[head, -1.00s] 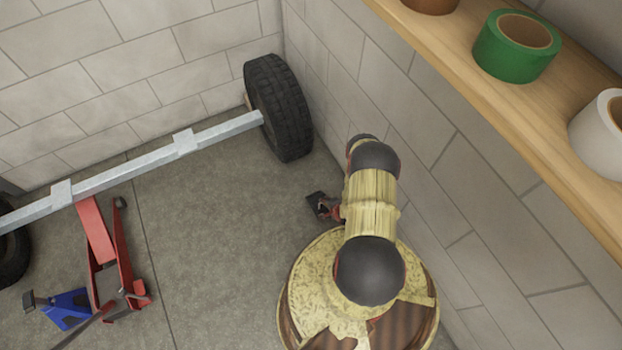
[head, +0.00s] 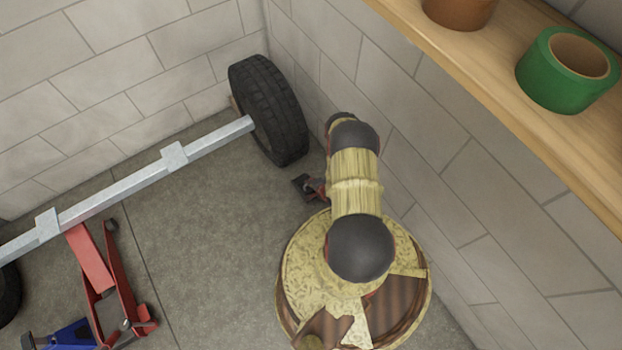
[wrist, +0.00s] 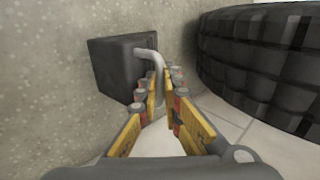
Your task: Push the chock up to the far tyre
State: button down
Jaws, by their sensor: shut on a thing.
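The chock is a dark block (wrist: 118,68) with a bent grey handle (wrist: 152,62) in the wrist view. My gripper (wrist: 164,92) is shut on the handle. In the head view the dark chock (head: 303,187) shows on the floor at the left of my arm, just short of the far tyre (head: 270,110). That black tyre is at the end of the metal axle, close to the corner. It also fills the upper right of the wrist view (wrist: 265,60), with a gap between it and the chock. In the head view my arm hides part of the gripper.
The metal axle beam (head: 130,183) runs left from the tyre. A red and blue jack (head: 110,285) stands under it. Floor left of the chock is clear.

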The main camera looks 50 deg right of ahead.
jog(key=w, duration=0.2)
jog(key=w+d+f+b, duration=0.1)
jog(key=w, duration=0.2)
jog(key=w+d+f+b, duration=0.1)
jog(key=w, duration=0.2)
jog(key=shift+f, duration=0.1)
jog(key=shift+w+d, duration=0.3)
jog(key=shift+w, duration=0.8)
jog(key=shift+w+d, duration=0.25)
jog(key=shift+w, duration=0.8)
jog(key=c, duration=2.3)
grip_release()
jog(key=o, duration=0.4)
